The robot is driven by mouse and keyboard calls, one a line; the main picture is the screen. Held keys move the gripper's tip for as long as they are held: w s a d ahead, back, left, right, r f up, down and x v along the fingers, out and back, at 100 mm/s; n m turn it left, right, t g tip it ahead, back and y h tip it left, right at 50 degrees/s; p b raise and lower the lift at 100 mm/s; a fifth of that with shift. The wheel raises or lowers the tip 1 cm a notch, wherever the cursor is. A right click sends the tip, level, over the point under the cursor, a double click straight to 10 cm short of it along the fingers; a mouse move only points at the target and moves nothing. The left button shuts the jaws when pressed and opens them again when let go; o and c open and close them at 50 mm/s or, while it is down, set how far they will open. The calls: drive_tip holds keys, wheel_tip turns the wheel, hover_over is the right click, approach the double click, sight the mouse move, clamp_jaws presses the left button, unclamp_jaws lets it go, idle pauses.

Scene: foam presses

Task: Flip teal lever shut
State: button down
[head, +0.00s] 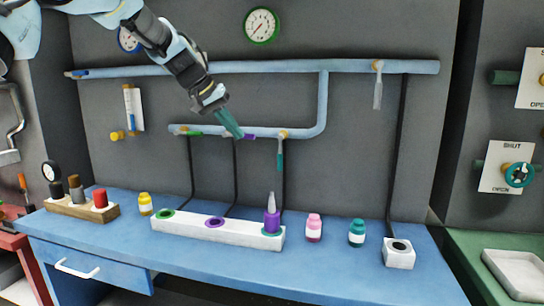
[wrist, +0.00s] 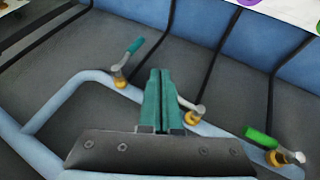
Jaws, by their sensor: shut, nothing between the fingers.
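The teal lever (head: 280,158) hangs straight down from its brass valve on the lower blue pipe, across the pipe's run. In the wrist view the teal lever (wrist: 135,46) stands off the pipe to the left of my fingers. My gripper (head: 236,133) has teal fingers, closed together and empty. It is at the lower pipe, left of the teal lever, by the purple lever (head: 249,136). In the wrist view my gripper (wrist: 160,72) points between the teal lever's valve and the middle valve (wrist: 195,113), whose handle is partly hidden behind the fingers. My fingers look apart from the teal lever.
A green lever (head: 194,133) lies along the lower pipe at left. A grey lever (head: 378,95) hangs from the upper pipe (head: 300,66). A white block (head: 190,228) with a purple bottle (head: 271,220) stands below on the blue bench. Black hoses run down the wall.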

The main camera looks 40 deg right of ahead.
sight(280, 155)
drive_tip(key=s+d+f+p, duration=0.3)
drive_tip(key=d+f+p, duration=0.2)
drive_tip(key=d+f, duration=0.3)
drive_tip(key=shift+s+d, duration=0.25)
drive_tip(key=shift+d, duration=0.05)
drive_tip(key=shift+f+b, duration=0.15)
drive_tip(key=shift+b, duration=0.25)
